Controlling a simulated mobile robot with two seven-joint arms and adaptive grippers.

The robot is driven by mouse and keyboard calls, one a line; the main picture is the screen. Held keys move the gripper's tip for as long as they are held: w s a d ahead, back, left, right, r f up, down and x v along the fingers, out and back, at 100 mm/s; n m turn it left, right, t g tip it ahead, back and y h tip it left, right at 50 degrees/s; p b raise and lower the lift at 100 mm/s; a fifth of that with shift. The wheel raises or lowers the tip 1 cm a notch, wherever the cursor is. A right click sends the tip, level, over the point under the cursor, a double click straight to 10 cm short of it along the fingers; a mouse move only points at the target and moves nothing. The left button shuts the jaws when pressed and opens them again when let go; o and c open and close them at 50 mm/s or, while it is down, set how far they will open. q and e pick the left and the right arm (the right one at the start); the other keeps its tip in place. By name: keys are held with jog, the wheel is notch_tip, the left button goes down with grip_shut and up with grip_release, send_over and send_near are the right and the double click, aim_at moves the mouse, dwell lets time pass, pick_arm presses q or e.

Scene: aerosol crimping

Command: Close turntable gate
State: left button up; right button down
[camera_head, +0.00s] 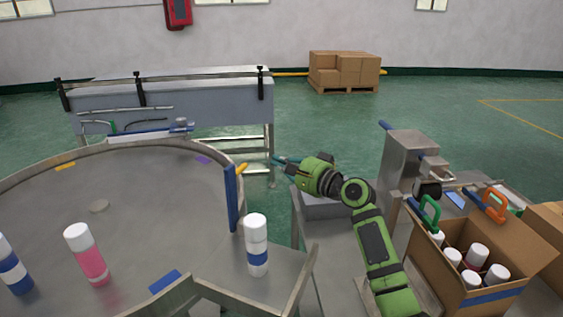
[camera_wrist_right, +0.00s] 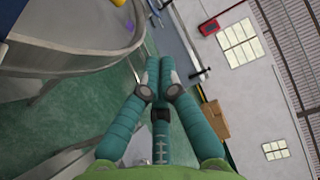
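The round metal turntable (camera_head: 130,190) with its raised rim fills the left of the head view. A blue upright gate panel (camera_head: 232,198) stands at its right side, with a yellow handle (camera_head: 242,168) at its top. My right gripper (camera_head: 279,160) is to the right of the handle and apart from it, beyond the rim. In the right wrist view its teal fingers (camera_wrist_right: 160,68) are drawn together with nothing visible between them. The turntable rim (camera_wrist_right: 75,60) shows at upper left there. My left gripper is not in view.
A white can with a blue band (camera_head: 257,245) stands beside the gate; a pink can (camera_head: 88,255) and a blue can (camera_head: 13,268) stand on the turntable. A cardboard box (camera_head: 525,255) of cans is at right. A grey bench (camera_head: 170,100) stands behind.

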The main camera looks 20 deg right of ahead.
pick_arm(q)
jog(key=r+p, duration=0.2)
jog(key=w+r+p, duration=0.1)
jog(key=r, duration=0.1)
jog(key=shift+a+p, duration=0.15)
jog(key=shift+p, duration=0.2)
pick_arm(e)
jog(key=w+a, duration=0.2)
jog(key=a, duration=0.3)
jog(key=shift+w+a, duration=0.25)
jog(key=shift+w, duration=0.15)
